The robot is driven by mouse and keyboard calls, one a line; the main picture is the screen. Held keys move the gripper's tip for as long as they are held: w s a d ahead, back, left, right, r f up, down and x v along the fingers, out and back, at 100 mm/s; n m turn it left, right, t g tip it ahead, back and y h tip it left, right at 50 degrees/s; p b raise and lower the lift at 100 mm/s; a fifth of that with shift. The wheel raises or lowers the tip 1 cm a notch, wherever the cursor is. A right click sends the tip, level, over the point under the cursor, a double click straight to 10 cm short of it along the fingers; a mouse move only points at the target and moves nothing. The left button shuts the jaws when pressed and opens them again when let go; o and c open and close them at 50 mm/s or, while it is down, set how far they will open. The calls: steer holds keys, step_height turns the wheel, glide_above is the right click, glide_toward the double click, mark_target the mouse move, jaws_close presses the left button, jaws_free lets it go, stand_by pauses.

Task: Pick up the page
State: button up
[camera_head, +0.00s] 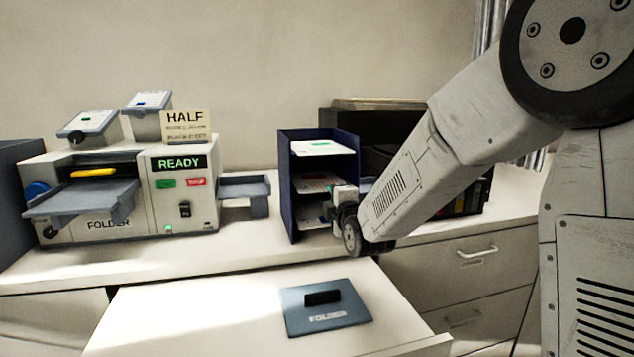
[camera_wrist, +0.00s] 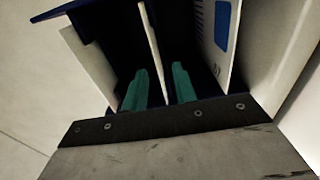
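A dark blue upright sorter (camera_head: 287,195) holds white pages on stacked shelves. The top page (camera_head: 322,147) has a green mark, the middle page (camera_head: 312,183) has coloured marks, and a lower page (camera_head: 307,217) is partly hidden. My gripper is at the sorter's right front, by the lower shelves. In the wrist view my gripper (camera_wrist: 158,88) has its two teal fingers apart inside the sorter (camera_wrist: 82,14). A thin white sheet (camera_wrist: 152,45) seen edge-on runs between them, with gaps on both sides. Whether it is a page or a shelf is unclear.
A folding machine (camera_head: 178,205) reading READY, with a HALF sign (camera_head: 186,125), stands left of the sorter. A grey-blue FOLDER plate (camera_head: 326,309) with a black handle lies on the pale front surface (camera_head: 200,315). Dark equipment stands behind my arm.

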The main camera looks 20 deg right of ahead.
steer(key=w, duration=0.4)
steer(key=shift+w+r, duration=0.2)
jaws_close()
